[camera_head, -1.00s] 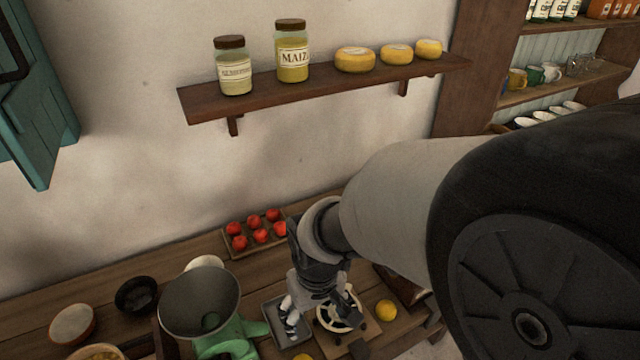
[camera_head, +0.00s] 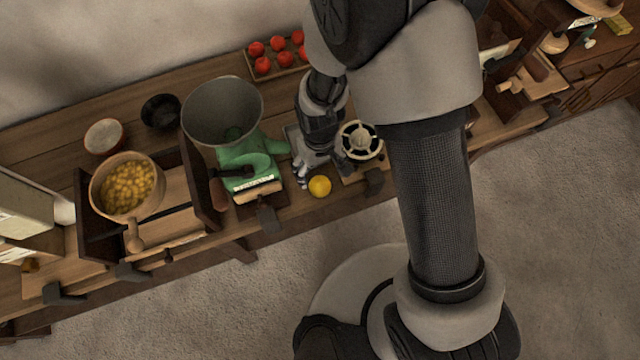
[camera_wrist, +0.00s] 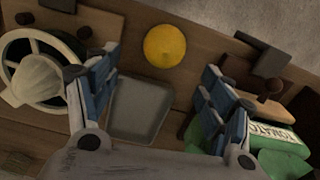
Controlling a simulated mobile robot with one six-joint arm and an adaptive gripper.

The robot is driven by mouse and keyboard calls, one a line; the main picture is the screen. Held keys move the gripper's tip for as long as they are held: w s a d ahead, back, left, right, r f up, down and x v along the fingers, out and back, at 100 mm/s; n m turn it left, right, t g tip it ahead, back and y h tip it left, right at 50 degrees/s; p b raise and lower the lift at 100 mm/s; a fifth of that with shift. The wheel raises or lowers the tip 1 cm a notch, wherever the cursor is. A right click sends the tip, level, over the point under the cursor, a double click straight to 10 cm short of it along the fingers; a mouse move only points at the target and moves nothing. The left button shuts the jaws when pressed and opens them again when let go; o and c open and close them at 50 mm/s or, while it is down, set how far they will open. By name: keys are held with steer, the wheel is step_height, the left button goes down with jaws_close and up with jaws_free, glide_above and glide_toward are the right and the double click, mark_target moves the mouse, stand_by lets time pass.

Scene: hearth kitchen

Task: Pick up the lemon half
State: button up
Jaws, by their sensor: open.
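The lemon half (camera_head: 319,186) is a round yellow piece on the wooden counter near its front edge. It also shows in the wrist view (camera_wrist: 165,46), at the top centre, fully visible. My gripper (camera_head: 322,168) points down over the counter, just behind the lemon half in the head view. In the wrist view my gripper (camera_wrist: 157,92) has its two blue-padded fingers spread wide with nothing between them. The lemon half lies ahead of the fingertips, apart from them. The cut face cannot be made out.
A shallow grey tray (camera_wrist: 138,108) lies below the fingers. A crate of red fruit (camera_head: 263,67) is behind.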

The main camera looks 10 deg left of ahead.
mark_target(319, 180)
steer(key=f, duration=0.1)
steer(key=f+b, duration=0.1)
steer(key=f, duration=0.1)
steer(key=f+b, duration=0.1)
steer(key=f, duration=0.1)
steer(key=shift+s+f, duration=0.2)
steer(key=shift+s, duration=0.15)
steer(key=shift+f, duration=0.35)
steer(key=shift+r, duration=0.1)
steer(key=shift+c, duration=0.3)
steer(key=c, duration=1.1)
steer(key=shift+r, duration=0.15)
